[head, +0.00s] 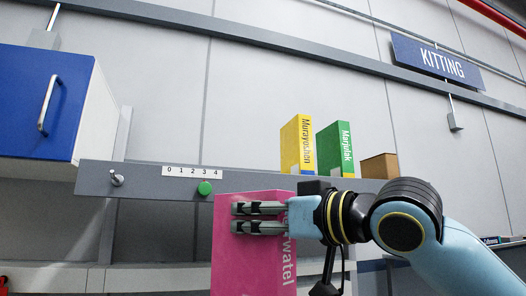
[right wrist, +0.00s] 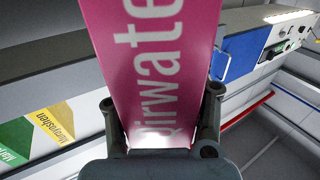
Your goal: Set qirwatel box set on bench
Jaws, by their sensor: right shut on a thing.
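The pink qirwatel box set (head: 240,258) stands upright in the head view, with its name running down the spine. My right gripper (head: 236,218) is shut on it near the top, its fingers across the pink face. In the right wrist view the box (right wrist: 150,60) fills the middle, between the two fingers (right wrist: 161,118). The box's lower end is cut off in the head view. A grey bench (head: 60,278) edge runs behind it at the lower left; I cannot tell whether the box touches anything. My left gripper is out of view.
A yellow box (head: 297,147), a green box (head: 334,150) and a brown box (head: 380,167) stand on the shelf (head: 250,182). A blue-fronted cabinet (head: 48,104) hangs at the left. A green knob (head: 205,188) and a hook (head: 117,179) are on the shelf's front.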

